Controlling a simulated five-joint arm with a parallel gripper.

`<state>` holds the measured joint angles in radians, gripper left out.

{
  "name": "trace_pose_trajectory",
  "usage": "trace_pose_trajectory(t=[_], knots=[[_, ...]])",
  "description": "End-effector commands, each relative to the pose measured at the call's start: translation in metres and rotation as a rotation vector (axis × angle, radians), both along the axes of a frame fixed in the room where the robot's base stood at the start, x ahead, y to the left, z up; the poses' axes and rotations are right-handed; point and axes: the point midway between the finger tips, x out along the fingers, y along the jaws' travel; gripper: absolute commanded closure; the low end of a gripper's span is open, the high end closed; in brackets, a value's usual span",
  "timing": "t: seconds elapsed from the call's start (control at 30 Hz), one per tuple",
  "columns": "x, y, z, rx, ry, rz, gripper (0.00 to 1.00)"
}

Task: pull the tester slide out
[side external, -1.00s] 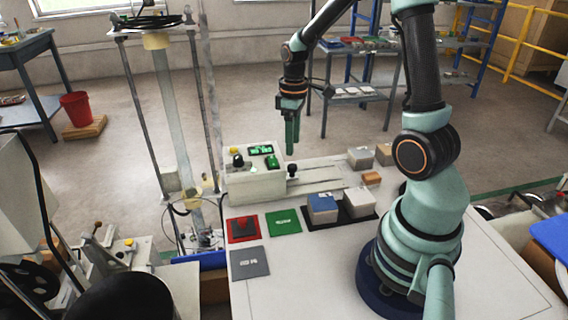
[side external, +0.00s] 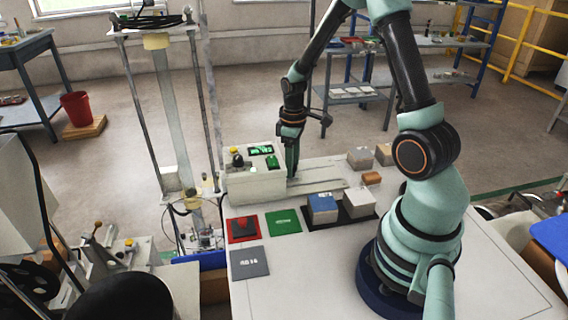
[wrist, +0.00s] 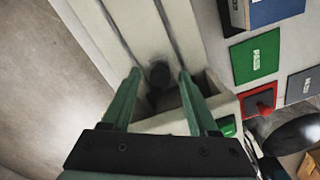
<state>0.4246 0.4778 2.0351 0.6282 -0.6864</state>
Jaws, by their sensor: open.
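The tester (side external: 255,187) is a pale box with a green-lit display, at the left of the white table. Its slide (side external: 318,182) runs to the right along pale rails on the tabletop. The slide's dark round knob (wrist: 160,74) shows in the wrist view between my two green fingertips. My gripper (wrist: 158,82) is open, with one finger on each side of the knob and a gap to each. In the side view my gripper (side external: 292,170) points down beside the tester's right end and hides the knob.
Green (side external: 283,222), red (side external: 243,229) and grey (side external: 249,262) plates lie in front. Grey boxes (side external: 360,158) and a small orange block (side external: 371,178) lie behind the tray.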

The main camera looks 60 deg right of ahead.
Motion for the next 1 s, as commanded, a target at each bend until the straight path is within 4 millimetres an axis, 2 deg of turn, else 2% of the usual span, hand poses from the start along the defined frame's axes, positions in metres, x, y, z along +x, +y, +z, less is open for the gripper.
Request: trace_pose_trajectory(t=[0.03,0.1,0.2,0.57,1.0], knots=[[0.000,0.000,0.000,0.000,0.000,0.000,0.40],[0.000,0.000,0.000,0.000,0.000,0.000,0.67],[0.000,0.000,0.000,0.000,0.000,0.000,1.00],[-0.001,-0.002,0.000,0.000,0.000,-0.001,1.00],[-0.015,-0.016,0.001,0.000,0.000,-0.003,1.00]])
